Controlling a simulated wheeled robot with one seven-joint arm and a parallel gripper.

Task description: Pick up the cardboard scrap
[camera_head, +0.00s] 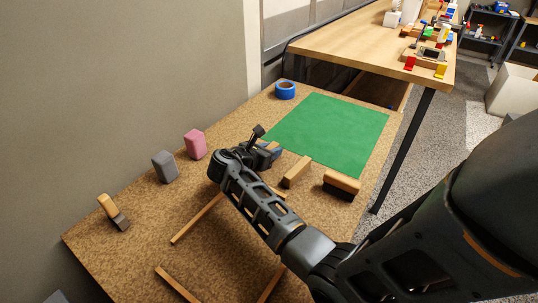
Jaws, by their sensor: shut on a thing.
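My gripper (264,146) is low over the brown speckled board, by the left corner of the green mat. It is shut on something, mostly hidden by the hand. A small tan bit (272,145) shows at the fingers and looks like the cardboard scrap. A bit of blue shows beside it. I cannot tell whether the scrap touches the board.
The green mat (335,128) is bare. A tan block (297,171) and a brush (341,185) lie near it. Blue tape (285,90), a pink block (195,144), a grey block (165,167) and another brush (113,212) line the wall side. Wooden sticks (197,218) lie in front.

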